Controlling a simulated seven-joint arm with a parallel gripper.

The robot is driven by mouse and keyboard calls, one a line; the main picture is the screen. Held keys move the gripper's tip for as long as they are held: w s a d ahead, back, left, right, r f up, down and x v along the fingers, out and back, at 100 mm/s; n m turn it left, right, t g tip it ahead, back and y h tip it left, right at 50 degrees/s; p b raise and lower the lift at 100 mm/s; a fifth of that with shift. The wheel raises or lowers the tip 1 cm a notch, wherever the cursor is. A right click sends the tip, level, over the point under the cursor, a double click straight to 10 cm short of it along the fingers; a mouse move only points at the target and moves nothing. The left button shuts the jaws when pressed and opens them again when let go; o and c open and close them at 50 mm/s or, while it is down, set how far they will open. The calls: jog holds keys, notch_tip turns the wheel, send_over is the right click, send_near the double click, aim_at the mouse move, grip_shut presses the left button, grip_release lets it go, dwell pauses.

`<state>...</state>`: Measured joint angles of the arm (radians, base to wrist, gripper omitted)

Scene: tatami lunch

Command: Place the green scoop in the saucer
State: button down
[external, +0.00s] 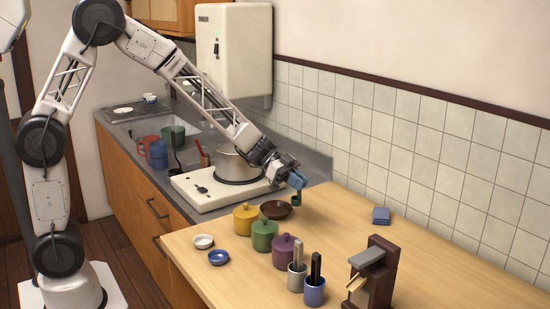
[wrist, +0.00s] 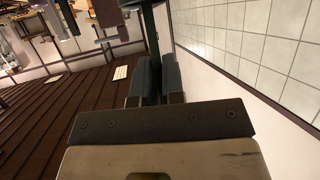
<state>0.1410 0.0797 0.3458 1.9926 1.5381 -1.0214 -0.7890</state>
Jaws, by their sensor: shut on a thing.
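The green scoop (external: 296,199) hangs below my gripper (external: 297,182), above the back part of the wooden table. In the wrist view my gripper (wrist: 155,75) is shut on the scoop (wrist: 151,35), whose dark green handle runs up between the fingers. A small white dish (external: 203,241) and a small blue dish (external: 218,258) lie at the table's left edge, away from my gripper. A dark brown shallow bowl (external: 267,208) sits just left of and below the scoop in the picture. I cannot tell for certain which dish is the saucer.
Yellow (external: 245,219), green (external: 265,236) and purple (external: 287,252) lidded pots stand in a row. Two cups with utensils (external: 314,291) and a brown grinder-like stand (external: 379,280) are in front. A pot (external: 233,166) stands on the stove behind. The table's right side is mostly clear.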

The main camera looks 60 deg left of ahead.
jog(key=a+r+g, duration=0.1)
jog(key=a, duration=1.3)
jog(key=shift+s+m, duration=0.35)
jog(key=shift+m, duration=0.05)
notch_tip(320, 180, down, 6)
jog(key=shift+f, duration=1.9)
jog(key=shift+f, duration=0.4)
